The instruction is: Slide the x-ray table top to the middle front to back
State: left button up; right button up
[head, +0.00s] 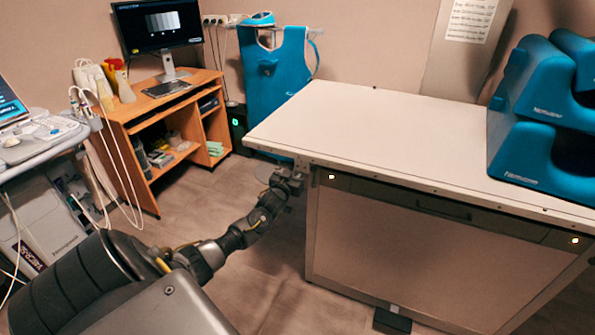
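The white x-ray table top (375,122) lies across the right half of the head view, on a boxy base (405,246) with a drawer-like front. Its left end juts out past the base. My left arm comes in from the lower left. My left gripper (297,176) is at the near left corner of the top, against its metal edge rail. The fingers are small and partly hidden by the corner, so I cannot tell whether they are closed on the rail. My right gripper is not in view.
Blue cushions (535,150) are stacked on the right end of the top. A wooden desk (130,130) with a monitor (160,25) and a blue apron (275,80) stand behind. An ultrasound cart (40,140) is at left. A pedal (392,320) lies by the base.

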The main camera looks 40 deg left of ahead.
pick_arm(q)
jog(key=shift+w+a, duration=0.2)
jog(key=shift+w, duration=0.4)
grip_shut()
jog(key=shift+d, duration=0.15)
